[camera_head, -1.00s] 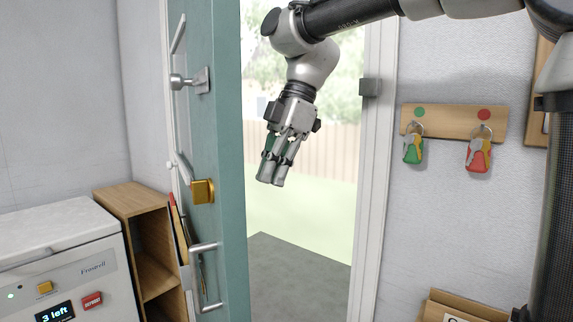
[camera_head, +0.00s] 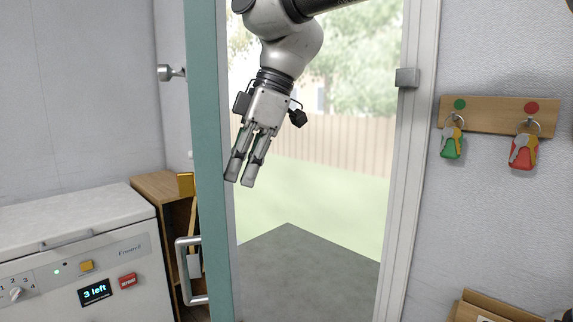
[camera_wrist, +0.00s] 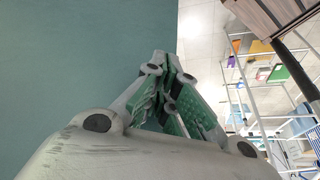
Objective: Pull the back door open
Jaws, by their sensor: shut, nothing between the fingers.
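The teal back door (camera_head: 209,150) stands open into the room, seen nearly edge-on left of the doorway. Its silver pull handle (camera_head: 183,272) and brass lock (camera_head: 186,184) are on the side facing left. My gripper (camera_head: 240,184) hangs in the doorway, fingers down, just right of the door and overlapping its edge in the head view. In the wrist view, the shut, empty fingers (camera_wrist: 172,60) lie beside a teal door face (camera_wrist: 90,60). I cannot tell whether they touch it.
The open doorway shows a grey mat (camera_head: 300,265), grass and a fence. A white freezer (camera_head: 85,265) and wooden shelf (camera_head: 165,190) stand left of the door. A key rack (camera_head: 498,116) hangs on the right wall. The white frame (camera_head: 405,170) bounds the opening on the right.

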